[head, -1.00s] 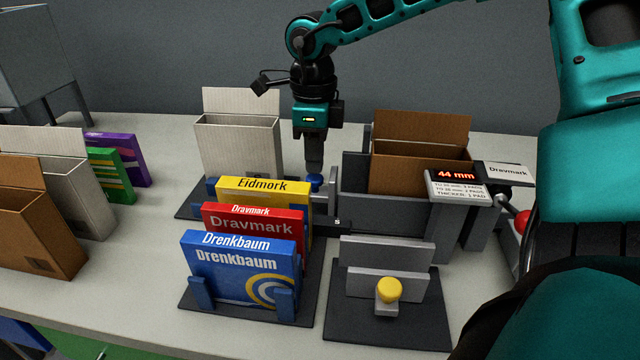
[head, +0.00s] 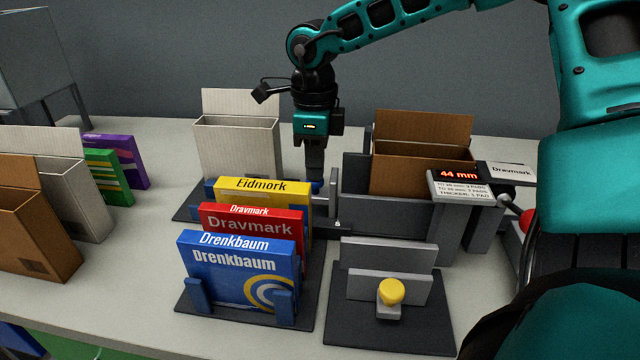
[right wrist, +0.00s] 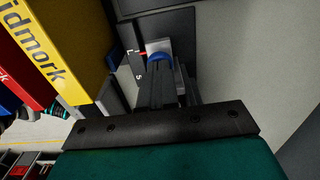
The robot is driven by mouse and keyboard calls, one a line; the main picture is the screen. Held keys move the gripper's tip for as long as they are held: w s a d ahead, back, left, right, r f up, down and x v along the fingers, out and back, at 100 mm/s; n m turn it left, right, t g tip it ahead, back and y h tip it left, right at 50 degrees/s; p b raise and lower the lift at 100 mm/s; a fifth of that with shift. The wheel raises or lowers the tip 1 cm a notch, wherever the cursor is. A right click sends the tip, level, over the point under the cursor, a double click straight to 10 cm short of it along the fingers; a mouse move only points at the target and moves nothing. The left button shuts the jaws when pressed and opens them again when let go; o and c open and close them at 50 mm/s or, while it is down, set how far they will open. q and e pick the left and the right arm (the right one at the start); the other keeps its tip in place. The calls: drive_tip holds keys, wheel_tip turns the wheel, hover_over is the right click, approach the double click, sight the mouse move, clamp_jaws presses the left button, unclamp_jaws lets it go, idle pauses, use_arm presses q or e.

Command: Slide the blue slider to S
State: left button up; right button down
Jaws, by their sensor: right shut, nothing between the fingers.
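The blue slider (head: 318,187) is a small blue knob behind the yellow Eidmork box, largely hidden by the box and my fingers. In the right wrist view its rounded blue top (right wrist: 160,57) shows just past my fingertips, on a light metal block. A dark scale strip (right wrist: 137,74) with a white S and a red pointer mark lies beside it. My right gripper (head: 315,177) points down, shut and empty, with its fingertips at the knob. In the right wrist view the fingers overlap the knob's near edge; I cannot tell whether they touch. My left gripper is not in view.
Yellow, red and blue boxes (head: 238,270) stand in a rack in front of the slider. A white open carton (head: 238,150) is behind left. A brown carton (head: 420,165) sits right in a grey fixture with a 44 mm display (head: 460,176). A yellow-knobbed pusher (head: 391,291) stands in front.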

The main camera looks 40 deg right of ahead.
drive_tip(key=shift+s+d+f+p, duration=0.1)
drive_tip(key=shift+s+d+p, duration=0.05)
drive_tip(key=shift+s+d, duration=0.75)
drive_tip(key=shift+s+d+p, duration=0.15)
drive_tip(key=shift+s+d, duration=0.45)
drive_tip(key=shift+s, duration=0.5)
idle(0.7)
wheel_tip(320, 180, up, 6)
drive_tip(key=p, duration=0.3)
hover_over(345, 166)
drive_tip(key=s+a, duration=0.2)
drive_tip(key=shift+w+a, duration=0.1)
drive_tip(key=shift+a, duration=0.05)
idle(0.5)
